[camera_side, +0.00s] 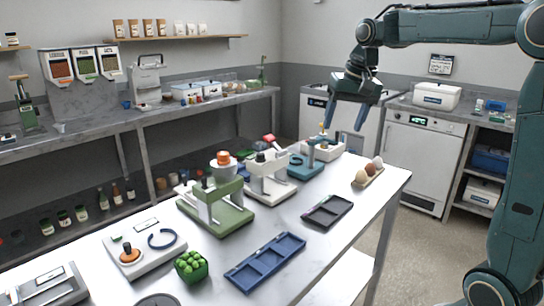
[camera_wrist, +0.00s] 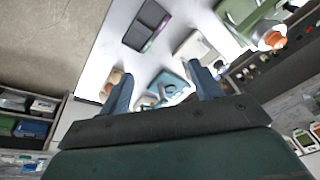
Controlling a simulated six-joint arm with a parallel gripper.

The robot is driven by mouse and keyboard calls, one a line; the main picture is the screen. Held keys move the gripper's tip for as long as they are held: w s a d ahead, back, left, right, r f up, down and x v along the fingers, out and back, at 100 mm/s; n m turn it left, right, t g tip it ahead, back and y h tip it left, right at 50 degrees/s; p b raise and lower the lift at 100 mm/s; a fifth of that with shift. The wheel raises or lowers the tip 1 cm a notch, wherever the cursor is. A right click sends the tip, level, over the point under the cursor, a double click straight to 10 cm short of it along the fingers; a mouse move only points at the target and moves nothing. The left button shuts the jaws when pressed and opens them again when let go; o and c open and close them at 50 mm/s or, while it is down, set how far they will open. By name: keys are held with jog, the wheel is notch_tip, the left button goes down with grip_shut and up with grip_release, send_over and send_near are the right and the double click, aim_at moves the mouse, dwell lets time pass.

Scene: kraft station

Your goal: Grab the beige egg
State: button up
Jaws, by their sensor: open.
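Several eggs sit in a row on a small tan tray (camera_side: 369,181) near the right edge of the white table. The nearest egg (camera_side: 361,177) looks beige, the middle one (camera_side: 371,168) browner and the far one (camera_side: 378,161) paler; they are small, so the shades are hard to tell apart. My gripper (camera_side: 347,118) is open and empty, high above the far end of the table and up and left of the eggs.
A dark tray (camera_side: 327,211) and a blue tray (camera_side: 265,262) lie along the table's near side. A green press (camera_side: 215,205), a white press (camera_side: 268,178) and a teal device (camera_side: 308,163) stand left of the eggs. The air around my gripper is clear.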

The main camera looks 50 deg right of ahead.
jog(key=w+d+f+m+g, duration=0.1)
jog(key=w+d+f+m, duration=0.15)
jog(key=d, duration=0.45)
jog(key=w+d+f+m, duration=0.2)
jog(key=w+d+f, duration=0.1)
jog(key=d, duration=0.5)
jog(key=m+g, duration=0.1)
jog(key=m, duration=0.2)
send_over(362, 172)
jog(key=d, duration=0.2)
notch_tip(362, 172, down, 7)
jog(key=shift+s+a+f+y, duration=0.1)
jog(key=shift+f+y, duration=0.1)
jog(key=shift+y, duration=0.2)
jog(key=shift+f, duration=0.1)
jog(key=shift+w+a+f, duration=0.1)
jog(key=shift+f, duration=2)
jog(key=shift+w+f, duration=0.1)
jog(key=shift+f, duration=1.95)
jog(key=shift+w+a+f, duration=0.15)
jog(key=shift+f, duration=2.45)
